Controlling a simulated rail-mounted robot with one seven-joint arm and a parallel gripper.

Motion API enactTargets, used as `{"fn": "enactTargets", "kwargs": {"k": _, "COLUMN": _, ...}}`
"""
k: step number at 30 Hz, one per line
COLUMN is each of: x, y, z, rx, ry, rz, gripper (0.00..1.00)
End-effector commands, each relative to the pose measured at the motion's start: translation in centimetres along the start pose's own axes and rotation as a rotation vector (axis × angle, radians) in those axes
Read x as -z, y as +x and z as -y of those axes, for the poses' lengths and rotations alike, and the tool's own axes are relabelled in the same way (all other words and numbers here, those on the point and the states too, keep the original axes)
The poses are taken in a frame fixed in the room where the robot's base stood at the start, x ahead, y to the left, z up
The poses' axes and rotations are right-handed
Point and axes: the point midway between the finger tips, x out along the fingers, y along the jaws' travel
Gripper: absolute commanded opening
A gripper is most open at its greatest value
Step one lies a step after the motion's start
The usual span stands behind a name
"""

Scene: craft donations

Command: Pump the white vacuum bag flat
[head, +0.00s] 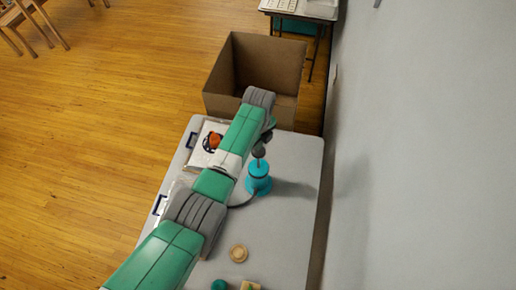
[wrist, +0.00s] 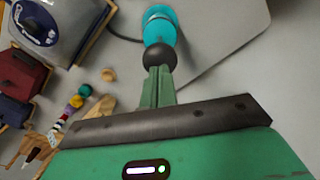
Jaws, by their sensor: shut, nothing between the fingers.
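A teal pump (head: 258,178) stands upright on the table, with a dark round knob (head: 259,151) on top. It also shows in the wrist view (wrist: 160,27), with the knob nearest the camera. My gripper (wrist: 158,72) is shut and empty, its fingertips at the knob; I cannot tell whether they touch it. In the head view my arm hides most of it. A white bag (head: 199,157) with a dark and orange print lies left of my arm. In the wrist view, a pale bag (wrist: 70,15) with a dark blue print shows at the upper left. A dark hose runs left from the pump.
An open cardboard box (head: 225,103) stands behind the table (head: 275,235). A second clip (head: 160,205) shows at the table's left edge, partly behind my arm. A round wooden piece (head: 238,253) lies in front. A grey wall (head: 425,150) rises at right.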

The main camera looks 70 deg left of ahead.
Motion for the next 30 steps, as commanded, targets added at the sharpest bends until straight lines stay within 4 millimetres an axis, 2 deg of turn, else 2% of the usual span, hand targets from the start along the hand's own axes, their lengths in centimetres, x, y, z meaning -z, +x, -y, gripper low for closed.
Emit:
{"fn": "enactTargets", "kwargs": {"k": 3, "x": 0.0, "y": 1.2, "z": 0.0, "rx": -0.001, "ry": 0.0, "rz": 0.0, "gripper": 0.0}}
{"fn": "enactTargets", "kwargs": {"k": 30, "x": 0.0, "y": 8.1, "z": 0.0, "rx": 0.0, "ry": 0.0, "rz": 0.0, "gripper": 0.0}}
